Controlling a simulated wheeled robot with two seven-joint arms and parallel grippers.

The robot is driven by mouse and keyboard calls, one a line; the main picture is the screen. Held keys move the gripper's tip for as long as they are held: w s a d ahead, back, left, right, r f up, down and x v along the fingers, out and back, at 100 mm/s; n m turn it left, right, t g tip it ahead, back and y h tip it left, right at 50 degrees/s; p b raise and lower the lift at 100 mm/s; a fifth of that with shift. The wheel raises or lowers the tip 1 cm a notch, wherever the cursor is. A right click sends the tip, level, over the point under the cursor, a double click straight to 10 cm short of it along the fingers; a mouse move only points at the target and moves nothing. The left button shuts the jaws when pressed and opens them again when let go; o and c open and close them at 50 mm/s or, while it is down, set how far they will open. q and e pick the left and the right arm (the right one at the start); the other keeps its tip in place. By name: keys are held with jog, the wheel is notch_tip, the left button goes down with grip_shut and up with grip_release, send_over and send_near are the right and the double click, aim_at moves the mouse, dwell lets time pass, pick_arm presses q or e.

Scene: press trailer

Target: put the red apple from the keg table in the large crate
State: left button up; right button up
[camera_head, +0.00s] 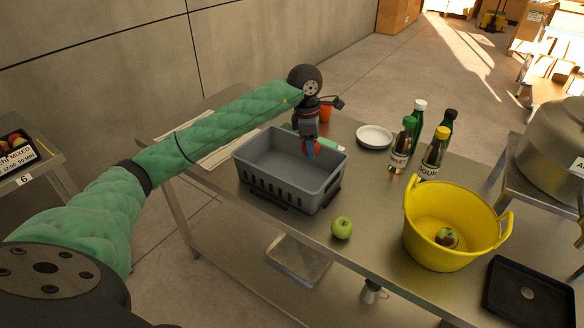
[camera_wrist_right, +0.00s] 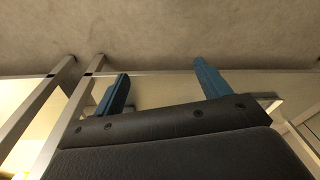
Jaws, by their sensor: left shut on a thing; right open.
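The crate's visible inside is empty. My right gripper (camera_wrist_right: 162,86) shows in the right wrist view, open with nothing between its blue fingers.
A green apple (camera_head: 342,228) lies in front of the crate. A yellow tub (camera_head: 434,256) holds another apple (camera_head: 447,238). Several bottles (camera_head: 400,150), a white plate (camera_head: 374,137) and an orange cup (camera_head: 325,113) stand behind. A black tray (camera_head: 527,292) lies right; a metal keg (camera_head: 556,140) stands beyond.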

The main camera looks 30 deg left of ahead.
pick_arm(q)
jog(key=a+f+p, duration=0.1)
jog(key=a, duration=0.2)
jog(key=p, duration=0.4)
send_over(279, 172)
jog(key=f, duration=0.5)
jog(key=shift+s+a+f, duration=0.1)
jog(key=shift+a, duration=0.15)
jog(key=shift+f+p, duration=1.05)
jog(key=shift+f, duration=1.05)
pick_arm(e)
jog(key=s+d+f, duration=0.2)
jog(key=f, duration=0.7)
jog(key=s+d+f, duration=0.2)
jog(key=s+f, duration=0.1)
jog(key=f, duration=0.7)
jog(key=shift+s+d+f+t, duration=0.2)
jog(key=shift+s+d+t, duration=0.1)
jog(key=shift+d, duration=0.1)
pick_arm(q)
jog(key=shift+f, duration=0.1)
pick_arm(e)
jog(key=shift+w+r, duration=0.1)
pick_arm(q)
jog(key=o, duration=1)
pick_arm(e)
jog(key=shift+w+r, duration=0.1)
jog(key=shift+r, duration=0.05)
jog(key=shift+s, duration=0.2)
